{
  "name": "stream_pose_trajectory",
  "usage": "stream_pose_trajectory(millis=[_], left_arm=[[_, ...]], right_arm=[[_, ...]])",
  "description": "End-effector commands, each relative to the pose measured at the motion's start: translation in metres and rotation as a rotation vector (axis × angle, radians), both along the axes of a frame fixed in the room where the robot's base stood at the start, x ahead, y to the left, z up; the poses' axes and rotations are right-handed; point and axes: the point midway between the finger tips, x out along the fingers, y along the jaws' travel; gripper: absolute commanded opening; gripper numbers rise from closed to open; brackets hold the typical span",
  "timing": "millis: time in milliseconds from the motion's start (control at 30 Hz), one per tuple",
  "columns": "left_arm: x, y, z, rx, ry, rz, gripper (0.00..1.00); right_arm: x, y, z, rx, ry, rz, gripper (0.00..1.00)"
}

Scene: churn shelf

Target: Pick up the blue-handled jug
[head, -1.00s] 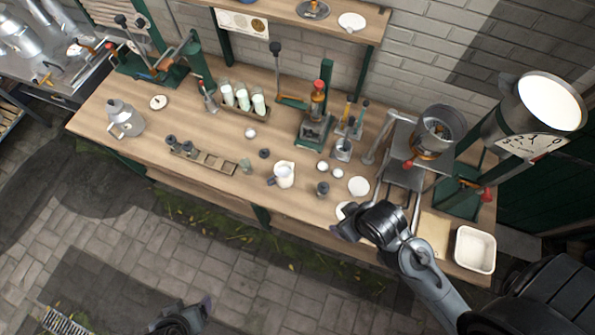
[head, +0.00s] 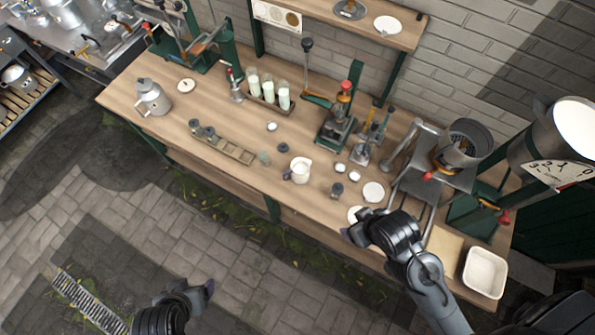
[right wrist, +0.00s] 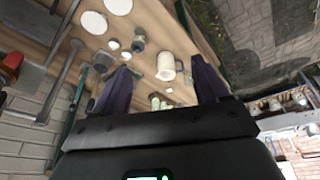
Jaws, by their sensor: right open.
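The jug (head: 301,170) is a small white jug with a dark blue handle on its left side, upright near the front edge of the wooden bench. It also shows in the right wrist view (right wrist: 166,67), between and beyond the fingers. My right gripper (head: 352,234) is over the bench's front edge, to the right of and nearer than the jug, apart from it. In the right wrist view my right gripper (right wrist: 160,84) is open with nothing between its fingers. My left gripper (head: 205,290) is low over the paving in front of the bench; its jaws are unclear.
A white tub (head: 485,272) and a dial scale (head: 550,172) stand at the right end.

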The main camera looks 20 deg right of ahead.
Motion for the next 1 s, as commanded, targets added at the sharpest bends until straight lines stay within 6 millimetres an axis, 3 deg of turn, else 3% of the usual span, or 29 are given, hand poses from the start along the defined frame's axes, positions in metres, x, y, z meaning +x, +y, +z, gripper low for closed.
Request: stream_pose_trajectory(millis=[100,433,767,1000], left_arm=[[0.000,-0.001,0.000,-0.005,0.000,0.003,0.77],[0.000,-0.001,0.000,-0.004,0.000,0.002,0.77],[0.000,0.001,0.000,0.006,0.000,-0.004,0.77],[0.000,0.001,-0.001,0.005,0.000,-0.006,0.77]], right_arm=[[0.000,0.000,0.000,-0.001,0.001,0.000,0.73],[0.000,-0.002,0.000,-0.008,0.001,0.004,0.24],[0.003,-0.001,0.001,-0.001,-0.016,0.002,0.24],[0.040,0.002,-0.001,0.045,-0.205,-0.040,0.24]])
